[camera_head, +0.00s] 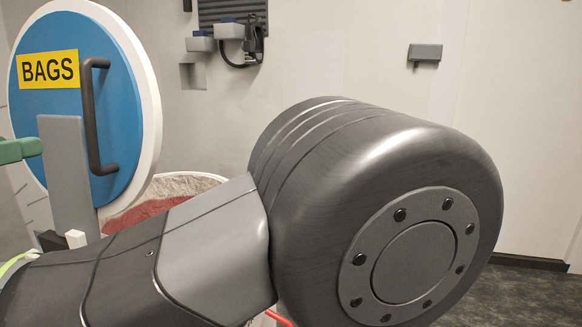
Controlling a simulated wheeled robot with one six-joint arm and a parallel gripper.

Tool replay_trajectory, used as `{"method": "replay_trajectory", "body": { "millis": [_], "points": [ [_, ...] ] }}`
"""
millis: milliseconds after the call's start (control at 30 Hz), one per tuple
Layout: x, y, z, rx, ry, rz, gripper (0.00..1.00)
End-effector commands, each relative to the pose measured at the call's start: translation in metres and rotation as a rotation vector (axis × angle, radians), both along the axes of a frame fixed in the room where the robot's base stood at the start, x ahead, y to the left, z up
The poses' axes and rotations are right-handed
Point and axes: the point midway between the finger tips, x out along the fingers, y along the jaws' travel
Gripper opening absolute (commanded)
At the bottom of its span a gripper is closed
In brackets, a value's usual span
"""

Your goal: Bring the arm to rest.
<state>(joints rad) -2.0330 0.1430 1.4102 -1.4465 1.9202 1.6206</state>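My arm fills the middle and lower part of the head view, with a large dark rounded joint (375,210) and a grey link (215,250) running down to the lower left. My gripper is not in view, so I cannot see whether it holds anything. The arm hides much of what lies behind and below it.
A round blue door (45,115) with a white rim, a yellow BAGS sign (48,70) and a dark handle (92,120) stands at left. A grey upright plate (68,175) and a green piece (18,149) are in front. Dark floor (530,298) shows at lower right.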

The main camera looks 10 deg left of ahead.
Motion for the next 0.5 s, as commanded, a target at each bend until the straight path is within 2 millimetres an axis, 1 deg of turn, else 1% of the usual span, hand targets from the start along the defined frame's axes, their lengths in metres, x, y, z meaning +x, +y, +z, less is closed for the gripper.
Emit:
{"method": "replay_trajectory", "body": {
  "millis": [33,167,500],
  "points": [
    [-0.009,0.0,0.002,-0.001,0.0,0.003,0.36],
    [-0.027,-0.002,0.004,0.0,0.0,0.004,0.36],
    [0.025,0.002,-0.004,0.0,0.0,-0.006,0.36]
  ]
}}
